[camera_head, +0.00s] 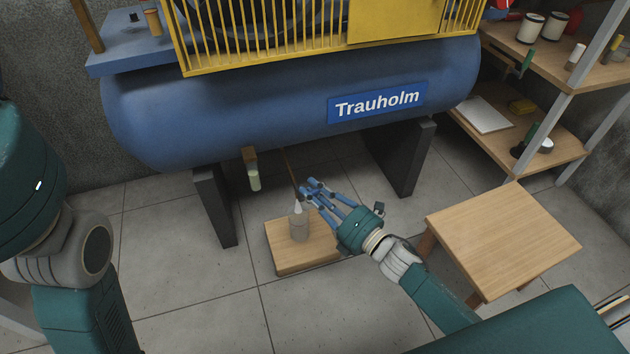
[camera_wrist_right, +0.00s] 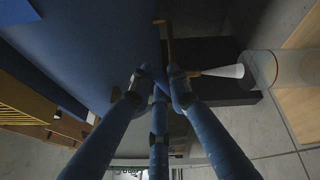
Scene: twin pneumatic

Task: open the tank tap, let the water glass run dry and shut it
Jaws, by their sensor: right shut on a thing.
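The blue tank (camera_head: 250,105) with the label "Trauholm" stands on dark legs. A thin brown pipe (camera_head: 289,167) runs down from its underside to my right gripper (camera_head: 308,190). The gripper's blue fingers are shut around the tap at the pipe's lower end, which they mostly hide. A white cone (camera_head: 297,207) widens downward from the tap into a clear jar (camera_head: 299,228); the cone (camera_wrist_right: 222,71) also shows in the right wrist view. A small water glass (camera_head: 254,180) with pale greenish contents hangs under the tank. My left gripper is out of view.
The jar stands on a low wooden board (camera_head: 280,262) on the tiled floor. A wooden stool (camera_head: 505,235) is right of my right arm. Shelves (camera_head: 540,70) with cans and tools stand at the right. The dark tank legs (camera_head: 214,205) flank the pipe.

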